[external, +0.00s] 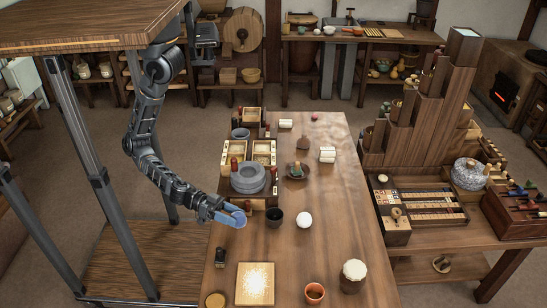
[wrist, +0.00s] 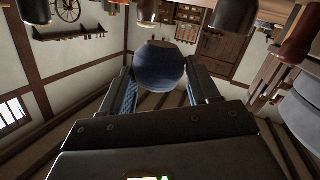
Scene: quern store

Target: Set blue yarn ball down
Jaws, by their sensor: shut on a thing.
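My gripper (external: 234,215) is low at the left edge of the long wooden table (external: 335,232), just in front of the tray with the grey stone. It is shut on the blue yarn ball (external: 239,219). In the wrist view the dark blue ball (wrist: 158,68) sits between the two blue-padded fingers (wrist: 160,92), filling the gap. The ball is near the tabletop; I cannot tell whether it touches it.
A dark cup (external: 275,218) and a white ball (external: 304,219) stand right of my gripper. Bare tabletop lies at centre right.

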